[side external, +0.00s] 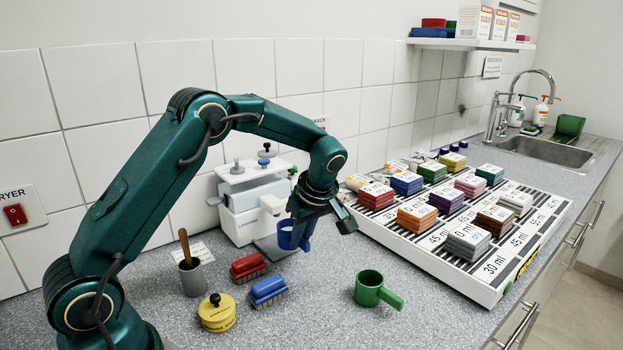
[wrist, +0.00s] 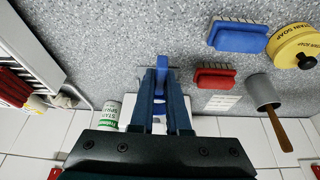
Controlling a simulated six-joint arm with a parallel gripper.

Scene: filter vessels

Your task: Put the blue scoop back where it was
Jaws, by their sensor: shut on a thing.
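The blue scoop (side external: 285,238) is held by my gripper (side external: 304,240), which points down in the side external view, in front of the white device. The scoop is above the counter; its exact height is hard to tell. In the wrist view my gripper (wrist: 160,92) is shut on the scoop's blue handle (wrist: 161,63). The scoop's cup is mostly hidden behind the fingers there. A green scoop (side external: 368,288) stands on the counter to the right, its handle pointing right.
The white device (side external: 250,212) stands by the wall. Red (side external: 248,266) and blue (side external: 268,290) brushes, a yellow tin (side external: 217,312) and a grey cup (side external: 192,278) with a wooden handle stand left. A white rack (side external: 430,250) with coloured blocks fills the right. Counter around the green scoop is clear.

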